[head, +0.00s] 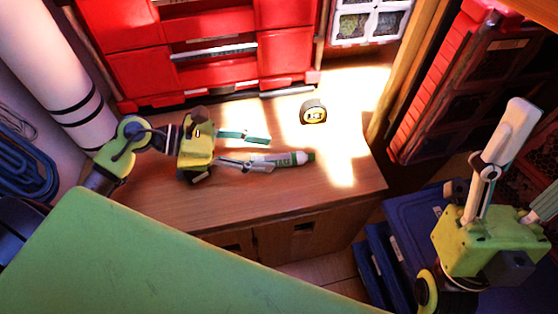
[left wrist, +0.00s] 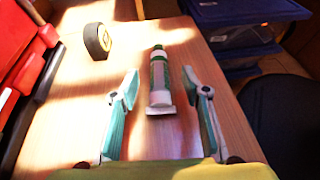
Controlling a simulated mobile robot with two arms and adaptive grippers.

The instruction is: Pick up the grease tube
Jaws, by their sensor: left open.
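The grease tube (head: 287,159) is white and green and lies on the wooden bench top, in the middle of the head view. It also shows in the left wrist view (left wrist: 159,80), lying lengthwise with its flat end towards me. My left gripper (head: 257,151) is open, its fingers pointing along the bench at the tube. In the left wrist view its two teal-padded fingers (left wrist: 163,85) stand apart on either side of the tube's near end, with gaps on both sides. My right gripper (head: 530,160) is at the right of the head view, over the blue bins, away from the tube.
A black and yellow tape measure (head: 313,112) stands on the wooden bench top (head: 230,205) behind the tube. Red cases (head: 125,48) line the back. Blue bins (head: 385,265) stand on the floor to the right. The bench around the tube is clear.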

